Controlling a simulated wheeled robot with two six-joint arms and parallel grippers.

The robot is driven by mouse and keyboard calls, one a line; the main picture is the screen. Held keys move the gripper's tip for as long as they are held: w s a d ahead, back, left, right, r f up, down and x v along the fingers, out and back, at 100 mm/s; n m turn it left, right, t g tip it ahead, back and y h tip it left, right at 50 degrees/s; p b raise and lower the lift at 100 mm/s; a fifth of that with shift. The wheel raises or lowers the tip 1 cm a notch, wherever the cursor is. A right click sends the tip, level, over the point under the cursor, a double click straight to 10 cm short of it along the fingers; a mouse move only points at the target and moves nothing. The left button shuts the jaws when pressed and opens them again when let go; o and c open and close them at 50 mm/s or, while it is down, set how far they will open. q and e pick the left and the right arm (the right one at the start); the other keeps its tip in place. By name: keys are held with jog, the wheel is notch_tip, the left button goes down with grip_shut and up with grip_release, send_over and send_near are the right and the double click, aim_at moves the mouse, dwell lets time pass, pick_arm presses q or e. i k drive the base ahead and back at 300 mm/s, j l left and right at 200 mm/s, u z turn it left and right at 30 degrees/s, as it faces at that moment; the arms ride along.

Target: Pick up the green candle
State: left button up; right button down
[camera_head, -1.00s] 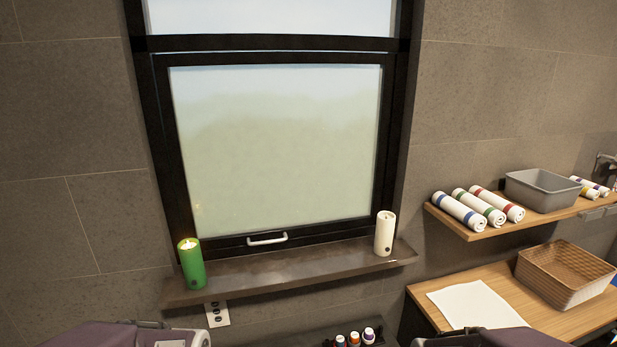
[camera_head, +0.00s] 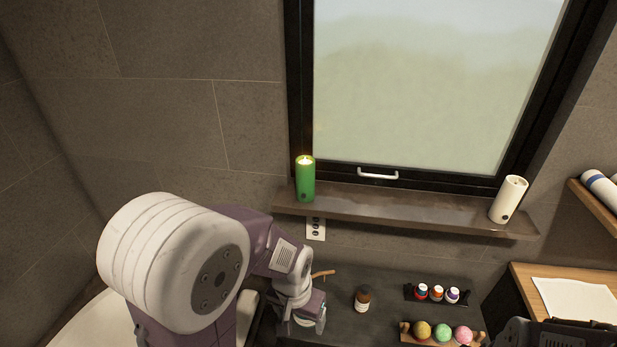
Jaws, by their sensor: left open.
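The green candle (camera_head: 306,181) stands upright and lit at the left end of the dark window sill (camera_head: 400,210). My left arm comes in from the lower left. My left gripper (camera_head: 312,325) is low over the dark counter, below the candle and well apart from it. It is open, and I see nothing held in it. At the lower right corner a dark part of my right arm shows, but its gripper is not in view.
A white candle (camera_head: 509,199) stands at the sill's right end. Below, the dark counter (camera_head: 385,290) holds a brown bottle (camera_head: 362,298), a rack of small bottles (camera_head: 437,293) and a tray with coloured balls (camera_head: 442,333). The window handle (camera_head: 378,175) juts above the sill.

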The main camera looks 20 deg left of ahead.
aim_at(306, 165)
jog(key=l+u, duration=0.15)
jog(key=u, duration=0.2)
jog(key=l+u, duration=0.2)
jog(key=u, duration=0.15)
